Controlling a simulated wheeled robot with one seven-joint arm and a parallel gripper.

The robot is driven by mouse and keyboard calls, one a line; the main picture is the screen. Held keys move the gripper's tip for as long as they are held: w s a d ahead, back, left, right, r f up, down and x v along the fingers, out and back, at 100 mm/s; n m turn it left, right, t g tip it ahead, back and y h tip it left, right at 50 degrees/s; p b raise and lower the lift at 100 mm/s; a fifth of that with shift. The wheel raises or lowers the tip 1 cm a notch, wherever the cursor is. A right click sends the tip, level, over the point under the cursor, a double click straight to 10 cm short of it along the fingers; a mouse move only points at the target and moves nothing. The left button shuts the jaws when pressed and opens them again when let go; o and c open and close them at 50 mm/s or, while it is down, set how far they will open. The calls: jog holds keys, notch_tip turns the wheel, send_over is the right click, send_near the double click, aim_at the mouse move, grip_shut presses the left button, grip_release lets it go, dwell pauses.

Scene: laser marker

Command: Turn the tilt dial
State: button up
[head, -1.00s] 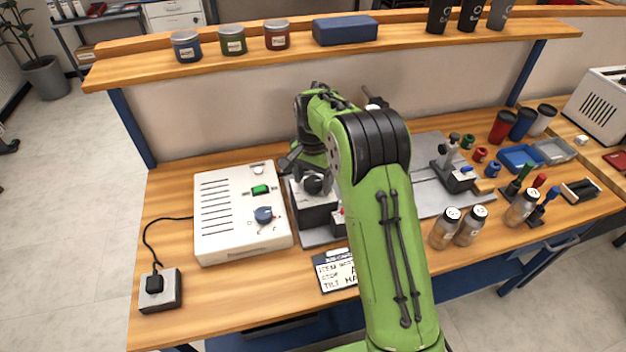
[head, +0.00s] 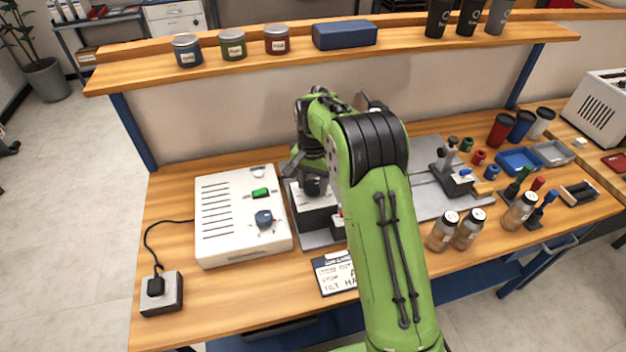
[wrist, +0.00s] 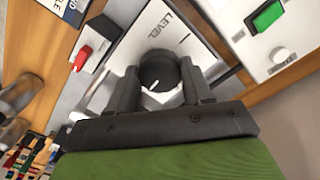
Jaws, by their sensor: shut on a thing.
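The dark round dial (wrist: 158,70) sits on a pale plate (wrist: 200,50) marked LEVEL and carries a white pointer line. In the wrist view my gripper (wrist: 158,78) has one finger on each side of the dial and is shut on it. In the head view my gripper (head: 312,184) is low over the dark unit (head: 315,217) just right of the white control box. My arm and hand hide most of the dial there.
A red switch (wrist: 82,57) is near my gripper. A sign (head: 335,273) lies in front. Bottles (head: 442,232) stand right of my arm.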

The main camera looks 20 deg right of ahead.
aim_at(313, 185)
jog(key=n+p, duration=0.1)
jog(key=n, duration=0.2)
jog(key=shift+r+n+p, duration=0.15)
jog(key=shift+n+p, duration=0.15)
jog(key=n+p, duration=0.1)
jog(key=n, duration=0.3)
jog(key=shift+n, duration=0.3)
jog(key=n, duration=0.4)
jog(key=shift+p, duration=0.4)
jog(key=shift+n, duration=2.1)
jog(key=o, duration=1)
jog(key=shift+o, duration=0.2)
notch_tip(313, 185, up, 16)
jog(key=p, duration=0.3)
jog(key=shift+f, duration=0.2)
